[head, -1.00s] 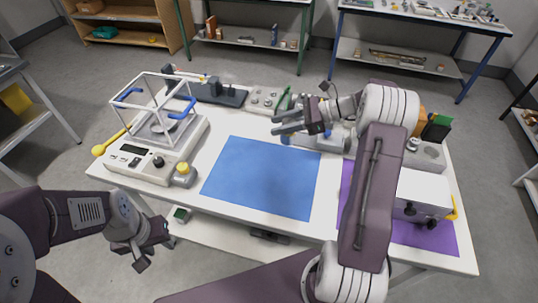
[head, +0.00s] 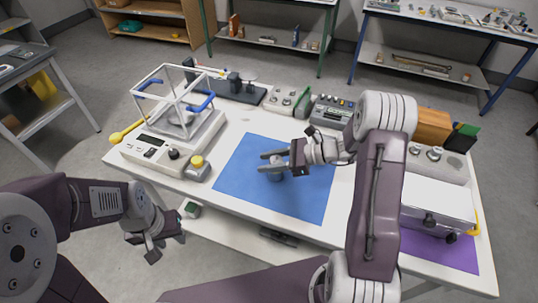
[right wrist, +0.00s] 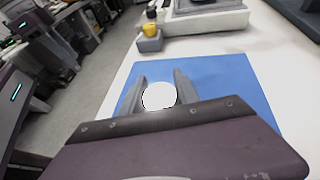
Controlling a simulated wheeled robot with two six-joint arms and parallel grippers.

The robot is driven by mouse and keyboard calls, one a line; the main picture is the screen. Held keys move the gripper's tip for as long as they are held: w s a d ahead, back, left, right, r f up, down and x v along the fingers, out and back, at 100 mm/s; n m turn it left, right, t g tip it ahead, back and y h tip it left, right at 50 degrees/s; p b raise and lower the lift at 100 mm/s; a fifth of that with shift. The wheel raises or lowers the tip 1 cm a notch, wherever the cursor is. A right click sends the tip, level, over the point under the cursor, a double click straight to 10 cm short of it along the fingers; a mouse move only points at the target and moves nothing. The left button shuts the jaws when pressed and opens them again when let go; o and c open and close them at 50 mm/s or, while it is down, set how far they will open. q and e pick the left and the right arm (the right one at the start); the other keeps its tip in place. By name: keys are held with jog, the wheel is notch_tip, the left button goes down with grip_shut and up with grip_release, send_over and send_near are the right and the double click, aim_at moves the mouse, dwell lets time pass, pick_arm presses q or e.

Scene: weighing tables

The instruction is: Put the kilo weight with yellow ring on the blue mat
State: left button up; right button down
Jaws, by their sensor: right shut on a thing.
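The blue mat (head: 240,185) lies flat in the middle of the white table. My right gripper (head: 266,163) is over the mat, shut on a small grey weight (head: 275,174). In the right wrist view the weight (right wrist: 158,96) is a bright white round top between the two fingers, with the mat (right wrist: 222,75) around it. I cannot make out a yellow ring on it, nor tell whether it touches the mat. My left gripper (head: 163,244) is empty and open, low in front of the table's left part.
A scale with a glass-like frame (head: 168,145) stands left of the mat. A grey block with a yellow top (head: 197,170) sits by the mat's left edge. Grey devices (head: 288,101) line the back. A white box (head: 437,205) stands on the purple mat (head: 455,250) at right.

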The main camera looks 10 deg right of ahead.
jog(key=shift+f, duration=0.1)
jog(key=c, duration=0.9)
grip_release()
